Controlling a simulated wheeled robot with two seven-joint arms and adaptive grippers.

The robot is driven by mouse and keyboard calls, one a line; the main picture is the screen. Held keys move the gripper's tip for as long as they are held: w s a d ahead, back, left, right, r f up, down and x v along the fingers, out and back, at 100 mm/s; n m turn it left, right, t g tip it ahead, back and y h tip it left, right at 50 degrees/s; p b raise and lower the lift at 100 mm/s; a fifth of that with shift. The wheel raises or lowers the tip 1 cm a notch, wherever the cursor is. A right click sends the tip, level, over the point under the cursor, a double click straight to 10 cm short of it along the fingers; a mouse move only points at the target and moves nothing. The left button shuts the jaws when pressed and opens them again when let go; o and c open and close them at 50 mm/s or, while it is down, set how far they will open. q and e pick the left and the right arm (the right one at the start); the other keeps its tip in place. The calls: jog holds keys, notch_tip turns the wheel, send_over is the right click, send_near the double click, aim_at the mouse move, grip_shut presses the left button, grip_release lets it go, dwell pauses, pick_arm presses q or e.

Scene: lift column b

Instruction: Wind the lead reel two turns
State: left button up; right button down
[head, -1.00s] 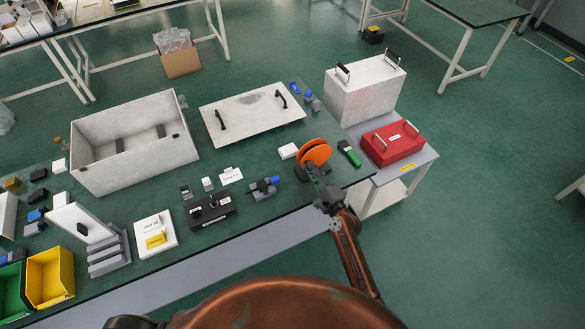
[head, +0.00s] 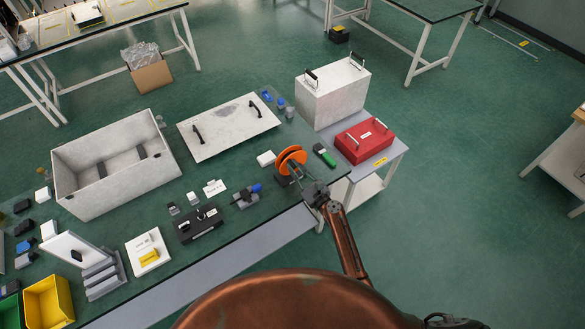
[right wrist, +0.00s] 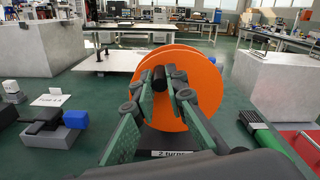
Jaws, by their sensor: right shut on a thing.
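The lead reel is orange with two round discs (head: 289,158), standing near the front right edge of the green-topped bench. In the right wrist view the reel (right wrist: 205,82) fills the middle, and a label reading "2 turns" sits below it. My right gripper (head: 299,174) is at the near side of the reel. In the right wrist view its green-padded fingers (right wrist: 160,92) are closed around a dark round handle (right wrist: 159,76) in front of the disc. The fingers hide part of the handle and the disc. My left gripper is not in view.
A green and black device (head: 325,155) and a white block (head: 266,159) sit close to the reel. A blue-ended clamp-like part (head: 246,196) lies to its left. A red case (head: 362,146) and a white handled box (head: 334,92) stand to the right.

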jog(key=shift+w+d+r+m+p, duration=0.15)
jog(key=shift+d+m+p, duration=0.15)
jog(key=shift+m, duration=0.35)
jog(key=shift+w+d+r+m+p, duration=0.15)
jog(key=shift+m+p, duration=0.2)
jog(key=shift+m, duration=0.3)
jog(key=c, duration=1.9)
grip_release()
jog(key=shift+f, duration=0.1)
jog(key=shift+c, duration=0.2)
jog(key=v, duration=1.2)
